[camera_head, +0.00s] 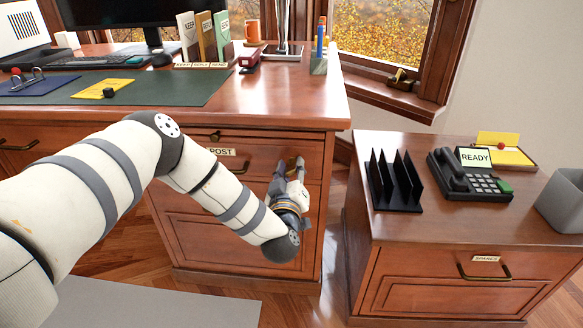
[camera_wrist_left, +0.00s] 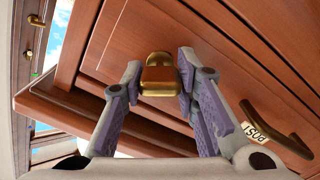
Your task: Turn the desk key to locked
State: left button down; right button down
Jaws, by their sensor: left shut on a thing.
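The brass desk key (camera_wrist_left: 160,75) sits at the front of the wooden desk, between the two fingertips of my left gripper (camera_wrist_left: 159,82) in the left wrist view. In the head view a bit of the key (camera_head: 291,162) shows at the right end of the POST drawer (camera_head: 260,168), and my left gripper (camera_head: 288,175) reaches up to it from below. The left gripper is shut on the key. The lock behind the key is mostly hidden, so I cannot tell its setting. My right gripper is not in view.
The desk top (camera_head: 285,105) overhangs the drawer just above the gripper. The POST drawer's brass handle (camera_wrist_left: 278,131) is beside the right finger in the wrist view. A side cabinet (camera_head: 430,230) with a telephone (camera_head: 468,180) and a black rack (camera_head: 393,190) stands to the right, across a narrow gap.

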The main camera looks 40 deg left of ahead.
pick_arm(q)
jog(key=n, duration=0.5)
jog(key=shift+f+n, duration=0.1)
jog(key=shift+n, duration=0.2)
jog(key=n, duration=0.4)
jog(key=shift+n, duration=0.7)
jog(key=c, duration=1.2)
grip_release()
jog(key=shift+c, duration=0.2)
jog(key=v, duration=1.2)
jog(key=shift+s, duration=0.1)
